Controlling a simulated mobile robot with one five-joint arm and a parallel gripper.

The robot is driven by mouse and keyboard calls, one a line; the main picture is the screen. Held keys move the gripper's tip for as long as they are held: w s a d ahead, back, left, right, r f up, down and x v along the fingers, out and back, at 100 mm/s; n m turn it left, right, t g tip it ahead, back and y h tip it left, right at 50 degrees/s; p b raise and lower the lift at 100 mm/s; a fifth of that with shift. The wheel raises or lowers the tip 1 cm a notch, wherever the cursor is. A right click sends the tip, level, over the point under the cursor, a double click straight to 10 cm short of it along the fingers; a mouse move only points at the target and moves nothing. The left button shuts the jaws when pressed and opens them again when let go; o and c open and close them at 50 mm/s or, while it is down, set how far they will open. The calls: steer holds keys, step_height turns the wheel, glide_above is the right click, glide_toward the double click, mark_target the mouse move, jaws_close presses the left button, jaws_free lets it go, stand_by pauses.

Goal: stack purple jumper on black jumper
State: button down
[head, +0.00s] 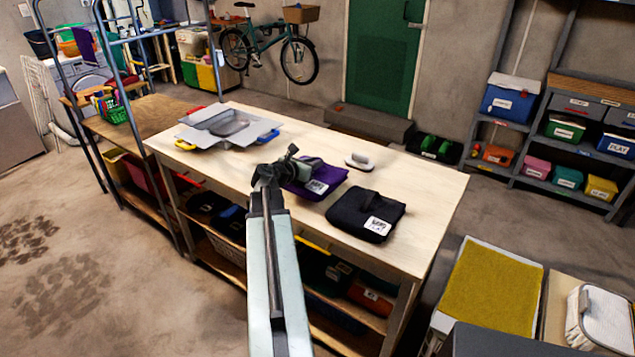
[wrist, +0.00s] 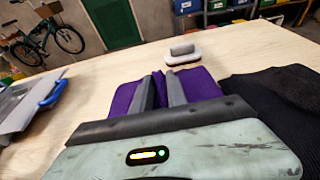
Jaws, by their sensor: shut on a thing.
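The purple jumper (head: 322,180) lies folded on the wooden table, with a white label on its front. My gripper (head: 290,155) is at its left part, and in the wrist view my gripper (wrist: 161,90) has its two fingers close together on the purple jumper (wrist: 205,84). My gripper is shut on it. The black jumper (head: 362,212) lies folded just to the right, with a white label at its front corner. It also shows at the right of the wrist view (wrist: 275,95). I cannot tell whether the purple jumper is lifted off the table.
A grey folding board (head: 228,128) with blue and yellow parts lies on the table's left. The bare table top (head: 425,185) is free on the right.

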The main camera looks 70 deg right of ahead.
step_height(320, 180, down, 4)
steer(key=b, duration=0.3)
steer(key=shift+b, duration=0.4)
steer(key=shift+r, duration=0.25)
steer(key=c, duration=1.7)
jaws_free()
steer(key=shift+f, duration=0.25)
steer(key=shift+c, duration=0.2)
steer(key=o, duration=0.4)
steer(key=shift+r, duration=0.1)
